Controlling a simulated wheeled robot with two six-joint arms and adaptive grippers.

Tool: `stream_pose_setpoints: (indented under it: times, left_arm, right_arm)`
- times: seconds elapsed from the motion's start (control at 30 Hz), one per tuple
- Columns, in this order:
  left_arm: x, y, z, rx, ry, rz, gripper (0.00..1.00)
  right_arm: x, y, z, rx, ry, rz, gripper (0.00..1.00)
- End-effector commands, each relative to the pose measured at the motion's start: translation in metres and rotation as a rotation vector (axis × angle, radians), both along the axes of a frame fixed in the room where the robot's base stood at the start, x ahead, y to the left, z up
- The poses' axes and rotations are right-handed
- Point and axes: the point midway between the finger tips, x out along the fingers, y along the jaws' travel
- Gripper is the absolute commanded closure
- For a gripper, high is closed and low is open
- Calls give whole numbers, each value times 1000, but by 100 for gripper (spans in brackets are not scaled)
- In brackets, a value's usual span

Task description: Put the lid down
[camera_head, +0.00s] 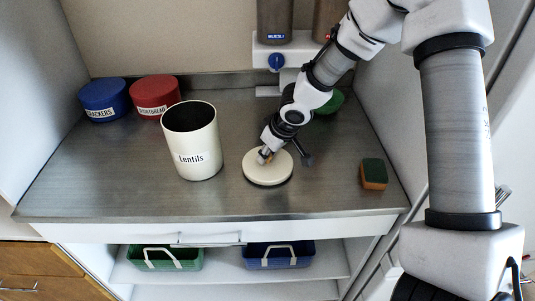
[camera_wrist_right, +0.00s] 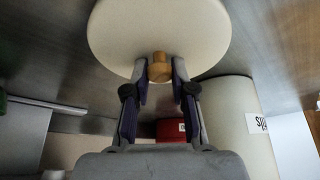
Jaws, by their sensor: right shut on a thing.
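The cream round lid (camera_head: 268,168) is at the middle of the metal counter, to the right of the open cream canister labelled Lentils (camera_head: 193,157). My right gripper (camera_head: 265,156) is shut on the lid's wooden knob. In the right wrist view the fingers (camera_wrist_right: 159,75) close around the knob (camera_wrist_right: 160,67), with the lid (camera_wrist_right: 160,30) beyond it. The lid looks close to the counter; I cannot tell whether it touches. The canister also shows in the right wrist view (camera_wrist_right: 228,110). My left gripper is not in view.
A blue canister (camera_head: 104,102) and a red one (camera_head: 156,93) stand at the back left. A sponge (camera_head: 374,173) lies to the right of the lid. A green round thing (camera_head: 332,102) is behind my right arm. The front left counter is clear.

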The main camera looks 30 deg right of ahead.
Motion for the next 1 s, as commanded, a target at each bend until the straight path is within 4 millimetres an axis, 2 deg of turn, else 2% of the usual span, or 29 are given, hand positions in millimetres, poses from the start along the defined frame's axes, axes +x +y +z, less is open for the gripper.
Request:
stream_pose_setpoints:
  times: [0.33, 0.37, 0.4, 0.43, 0.77, 0.87, 1.0]
  left_arm:
    - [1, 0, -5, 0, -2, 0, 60]
    - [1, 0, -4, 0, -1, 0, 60]
    - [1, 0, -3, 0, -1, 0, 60]
    - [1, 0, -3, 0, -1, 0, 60]
    - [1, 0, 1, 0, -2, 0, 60]
    - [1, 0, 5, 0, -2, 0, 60]
    - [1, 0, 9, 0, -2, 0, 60]
  right_arm:
    - [0, 0, -3, 0, -1, 0, 100]
    - [0, 0, -3, 0, -1, 1, 72]
    - [0, 0, -2, 0, -1, 1, 58]
    - [0, 0, -2, 0, -1, 1, 50]
    - [0, 0, 1, 0, 0, 0, 50]
    - [-2, 0, 11, 1, -3, -1, 50]
    - [-14, -3, 41, 3, -6, -3, 50]
